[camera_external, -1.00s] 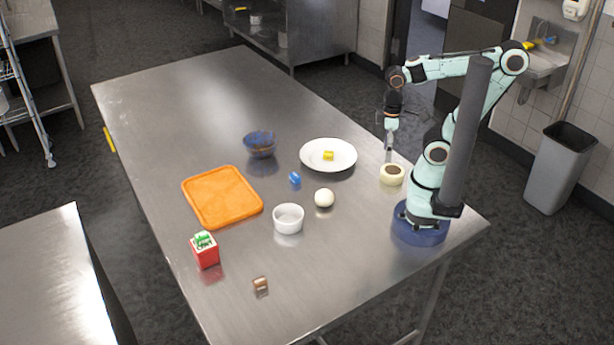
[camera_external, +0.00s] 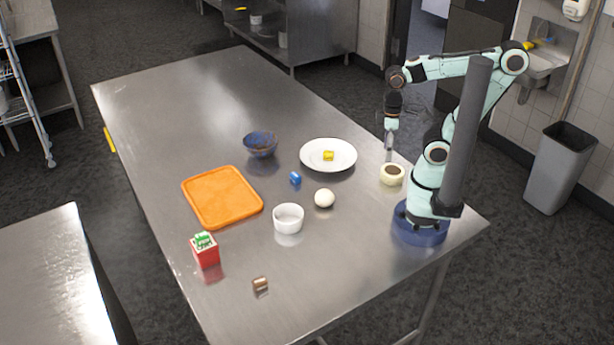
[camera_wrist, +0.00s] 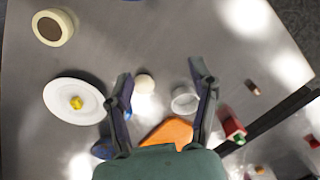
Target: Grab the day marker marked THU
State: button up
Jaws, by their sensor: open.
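Three small blocks could be day markers, but no lettering is legible on any of them. A blue one (camera_external: 295,178) lies on the steel table between the plate and the orange board. A yellow one (camera_external: 328,156) sits on the white plate (camera_external: 343,165) and shows in the wrist view (camera_wrist: 77,103). A brown one (camera_external: 260,284) lies near the table's front edge, at the right in the wrist view (camera_wrist: 252,87). My gripper (camera_external: 389,153) hangs above the table by the tape-like roll, right of the plate. Its fingers are apart and empty in the wrist view (camera_wrist: 163,78).
A cream roll (camera_external: 392,175), white ball (camera_external: 325,198), white ramekin (camera_external: 288,220), blue bowl (camera_external: 260,145), orange board (camera_external: 222,196) and red box (camera_external: 206,252) stand on the steel table (camera_external: 180,100). The table's far left part is clear.

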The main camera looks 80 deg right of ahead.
jog(key=w+a+r+n+t, duration=0.1)
jog(key=w+r+t, duration=0.2)
jog(key=w, duration=0.6)
jog(key=w+a+r+t, duration=0.2)
jog(key=w+r+t, duration=0.2)
jog(key=w, duration=0.6)
jog(key=w+a+f+n+y, duration=0.2)
jog(key=w+a, duration=0.3)
jog(key=w, duration=0.3)
jog(key=n+g, duration=0.4)
jog(key=n, duration=0.1)
send_over(260, 281)
jog(key=s+d, duration=0.2)
notch_tip(260, 281, down, 24)
jog(key=shift+w+a+r, duration=0.1)
jog(key=shift+w+r, duration=0.05)
jog(key=shift+r, duration=0.1)
jog(key=x, duration=0.6)
jog(key=shift+w+a+f, duration=0.1)
jog(key=shift+w+a, duration=0.1)
jog(key=shift+t, duration=0.3)
